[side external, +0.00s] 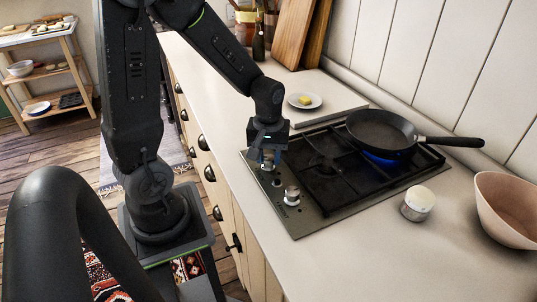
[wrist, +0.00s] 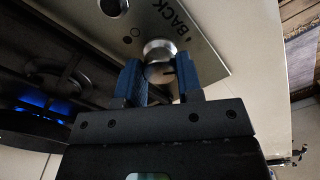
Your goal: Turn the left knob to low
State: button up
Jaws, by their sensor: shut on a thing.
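The steel hob panel (side external: 308,218) carries silver knobs along its front edge. My gripper (side external: 268,155) reaches down over the knob farthest left in the side view and mostly hides it. In the wrist view, my blue fingers (wrist: 160,80) are shut on this knob (wrist: 159,49), one on each side. A dark mark shows on the knob, but its exact setting is hard to read. The word BACK is printed on the panel beside it. Another knob (side external: 292,195) stands nearer the camera. A blue flame (side external: 380,160) burns under the pan.
A black frying pan (side external: 380,130) sits on the far burner, its handle pointing right. A white-lidded jar (side external: 418,203) and a pinkish bowl (side external: 510,205) stand right of the hob. A plate (side external: 304,101) with a yellow piece lies behind it. The near counter is clear.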

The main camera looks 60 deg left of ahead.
aim_at(268, 157)
jog(key=shift+n, duration=1.7)
jog(key=o, duration=0.9)
jog(key=shift+r, duration=0.15)
notch_tip(268, 157, up, 14)
jog(key=shift+f, duration=0.2)
